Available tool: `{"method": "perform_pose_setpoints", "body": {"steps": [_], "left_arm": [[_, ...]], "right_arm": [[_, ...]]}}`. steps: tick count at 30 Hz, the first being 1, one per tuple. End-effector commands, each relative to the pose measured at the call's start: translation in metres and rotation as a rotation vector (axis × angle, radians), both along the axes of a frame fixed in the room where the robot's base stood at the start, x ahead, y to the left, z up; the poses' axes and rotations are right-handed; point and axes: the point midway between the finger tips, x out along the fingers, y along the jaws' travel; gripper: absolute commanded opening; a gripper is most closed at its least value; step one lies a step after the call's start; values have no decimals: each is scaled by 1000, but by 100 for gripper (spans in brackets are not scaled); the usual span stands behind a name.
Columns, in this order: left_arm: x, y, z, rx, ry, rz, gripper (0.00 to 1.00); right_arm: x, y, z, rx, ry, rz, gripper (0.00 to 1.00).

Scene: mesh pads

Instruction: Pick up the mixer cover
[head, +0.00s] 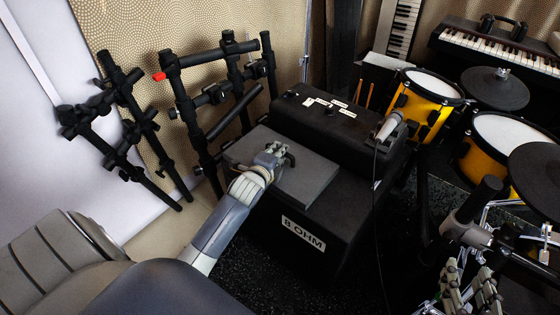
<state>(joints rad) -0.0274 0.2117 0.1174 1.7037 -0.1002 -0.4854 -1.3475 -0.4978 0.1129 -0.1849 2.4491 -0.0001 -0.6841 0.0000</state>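A flat dark grey slab, which looks like the mixer cover (308,182), lies on top of a black speaker box labelled "8 OHM" (330,228). My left gripper (278,153) is over the slab's upper middle part, seen from behind. I cannot tell whether it touches the slab or how far its fingers are apart. My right gripper (468,288) is low at the right, near the drum hardware and away from the slab. Its two fingers show apart with nothing visible between them.
A black unit (335,120) with labels stands right behind the slab, with a microphone (388,126) at its right end. Black racks (215,95) stand at the left. Yellow drums (428,98), dark pads (495,88) and keyboards (500,45) crowd the right.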

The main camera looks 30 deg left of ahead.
Motion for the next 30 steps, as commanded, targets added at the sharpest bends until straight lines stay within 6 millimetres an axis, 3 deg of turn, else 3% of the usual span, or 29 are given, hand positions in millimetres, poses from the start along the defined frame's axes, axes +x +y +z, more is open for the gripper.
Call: {"method": "perform_pose_setpoints", "body": {"steps": [9,16,17,19,30], "left_arm": [[16,3,-6,-1,0,0,18],[16,3,-6,0,0,0,18],[16,3,-6,-1,0,0,16],[16,3,-6,0,0,0,0],[17,3,-4,-1,-3,-1,0]], "right_arm": [[11,7,31,40,-164,11,40],[11,8,33,41,-170,11,40],[11,8,33,41,-170,11,40],[11,8,33,41,-169,11,40],[11,7,34,41,-169,10,40]]}}
